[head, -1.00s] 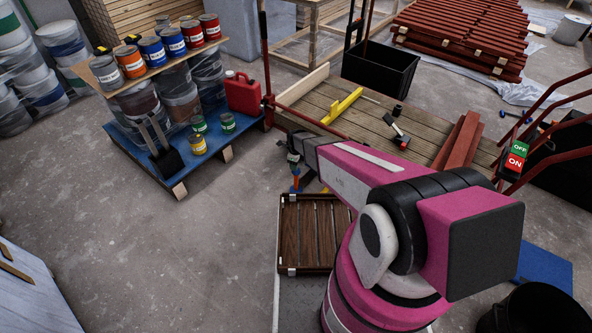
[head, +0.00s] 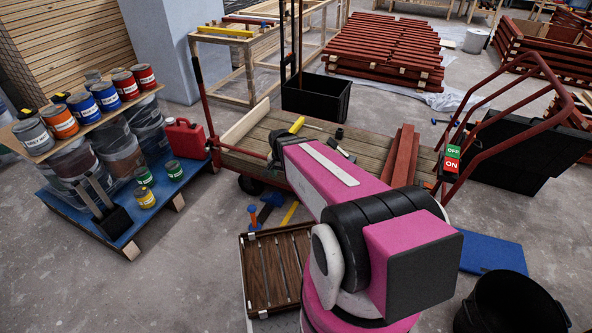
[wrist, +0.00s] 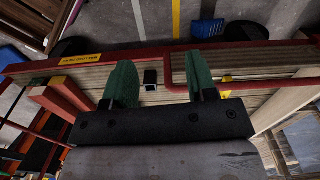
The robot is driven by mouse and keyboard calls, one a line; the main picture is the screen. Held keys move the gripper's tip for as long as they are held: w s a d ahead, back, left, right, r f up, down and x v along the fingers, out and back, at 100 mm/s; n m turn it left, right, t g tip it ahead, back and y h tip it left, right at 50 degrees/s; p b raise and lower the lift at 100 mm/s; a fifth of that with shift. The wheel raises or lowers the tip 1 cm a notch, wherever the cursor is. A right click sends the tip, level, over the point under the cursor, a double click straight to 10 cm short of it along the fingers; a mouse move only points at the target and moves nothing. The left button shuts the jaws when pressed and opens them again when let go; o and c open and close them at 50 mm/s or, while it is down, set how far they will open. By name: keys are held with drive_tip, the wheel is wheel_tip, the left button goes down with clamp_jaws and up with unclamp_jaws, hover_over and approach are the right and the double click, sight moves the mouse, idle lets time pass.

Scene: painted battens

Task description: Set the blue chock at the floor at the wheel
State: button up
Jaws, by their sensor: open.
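The blue chock (head: 271,202) lies on the floor just in front of the flat cart (head: 230,158), to the right of the cart's near-left wheel (head: 250,184). Whether it touches the wheel I cannot tell. My gripper shows in the wrist view (wrist: 160,88) with its green fingers wide apart and nothing between them, above the cart's red front rail. In the head view my magenta arm hides most of the gripper and part of the cart's front.
A blue-and-orange object (head: 254,217) stands near the chock. A brown slatted case (head: 268,268) lies in front. A blue pallet (head: 128,238) with paint cans is at left. Red boards (head: 404,155) lie on the cart. A black bucket (head: 508,303) stands at right. Grey floor at lower left is clear.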

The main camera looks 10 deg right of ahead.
drive_tip(key=s+d+r+n, duration=0.4)
drive_tip(key=s+r+n, duration=0.2)
drive_tip(key=s+r, duration=0.1)
drive_tip(key=shift+d+r+n, duration=0.25)
drive_tip(key=shift+r+n, duration=0.05)
drive_tip(key=shift+r, duration=0.15)
idle(0.6)
